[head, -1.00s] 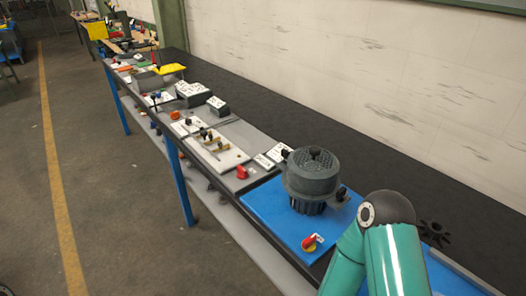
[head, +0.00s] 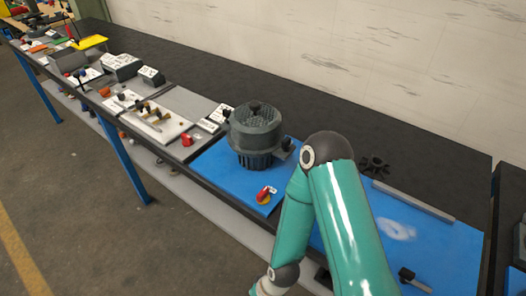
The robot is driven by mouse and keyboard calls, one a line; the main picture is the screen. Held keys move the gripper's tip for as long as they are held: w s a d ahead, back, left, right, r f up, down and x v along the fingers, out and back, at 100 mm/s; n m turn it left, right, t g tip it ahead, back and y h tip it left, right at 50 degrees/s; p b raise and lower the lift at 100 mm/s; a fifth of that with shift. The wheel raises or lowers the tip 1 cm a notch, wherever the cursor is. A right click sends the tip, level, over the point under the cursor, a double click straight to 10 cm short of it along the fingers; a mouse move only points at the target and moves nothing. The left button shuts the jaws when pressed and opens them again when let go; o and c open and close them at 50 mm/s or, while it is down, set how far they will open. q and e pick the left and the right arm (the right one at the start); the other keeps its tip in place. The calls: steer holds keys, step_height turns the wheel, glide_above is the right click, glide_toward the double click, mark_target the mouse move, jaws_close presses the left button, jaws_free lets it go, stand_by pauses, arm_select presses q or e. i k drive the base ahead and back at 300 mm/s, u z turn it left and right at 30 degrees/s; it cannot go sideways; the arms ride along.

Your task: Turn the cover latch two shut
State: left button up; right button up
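A dark grey round housing with a ribbed lid (head: 255,125) stands upright on a blue mat (head: 215,170). A dark knob-like part (head: 286,149) sits at its right side, and a black block with a white label is at its left. I cannot tell which part is cover latch two, or how it is turned. One teal arm of mine rises from the bottom, bends at a dark elbow right of the housing, and runs down to the bottom edge. Neither gripper shows. The arm hides part of the blue mat.
A red and yellow rotary switch (head: 264,196) sits near the mat's front edge. A black star-shaped part (head: 374,166), a grey bar (head: 413,201) and a black-handled piece (head: 413,279) lie to the right. A white panel with brass-coloured fittings (head: 155,122) is to the left.

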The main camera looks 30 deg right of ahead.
mark_target(286, 144)
steer(key=u, duration=0.65)
steer(key=k, duration=0.8)
steer(key=z, duration=0.65)
